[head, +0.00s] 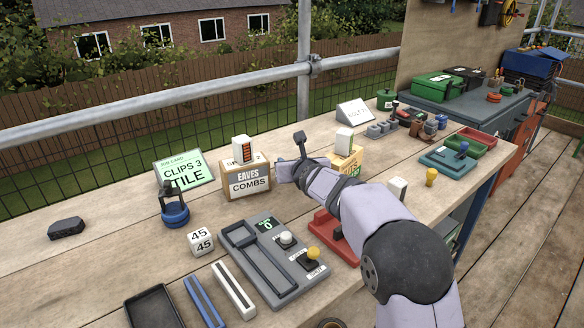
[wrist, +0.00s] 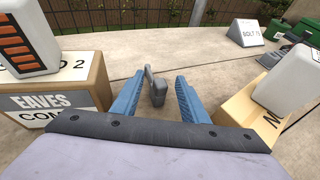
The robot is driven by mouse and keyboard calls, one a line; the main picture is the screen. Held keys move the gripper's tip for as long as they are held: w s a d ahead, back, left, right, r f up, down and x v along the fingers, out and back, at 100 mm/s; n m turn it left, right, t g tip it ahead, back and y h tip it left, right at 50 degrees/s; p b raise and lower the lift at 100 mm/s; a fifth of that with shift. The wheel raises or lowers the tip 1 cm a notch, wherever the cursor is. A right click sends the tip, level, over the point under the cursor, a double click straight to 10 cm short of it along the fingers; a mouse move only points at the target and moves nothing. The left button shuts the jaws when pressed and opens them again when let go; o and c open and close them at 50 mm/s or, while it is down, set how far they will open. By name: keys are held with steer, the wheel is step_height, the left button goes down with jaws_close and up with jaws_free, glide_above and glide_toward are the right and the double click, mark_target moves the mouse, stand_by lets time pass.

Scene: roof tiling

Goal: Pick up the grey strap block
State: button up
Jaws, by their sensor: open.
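A small grey block with an upright part (wrist: 158,92), which looks like the grey strap block, stands on the bench in the wrist view. It is between the blue fingers of my gripper (wrist: 160,78), near their tips, with a gap on each side. My gripper is open and holds nothing. In the head view my arm hides this grey block and the fingers.
The EAVES COMBS box (head: 246,181) is close on the left; another box (head: 346,161) with a white block on it is close on the right. A grey control panel (head: 272,262) lies nearer. A dark block (head: 67,228) sits far left with bare wood around it.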

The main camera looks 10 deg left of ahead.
jaws_close()
steer(key=shift+r, duration=0.1)
stand_by(0.4)
step_height(320, 180, up, 18)
steer(key=p, duration=1.7)
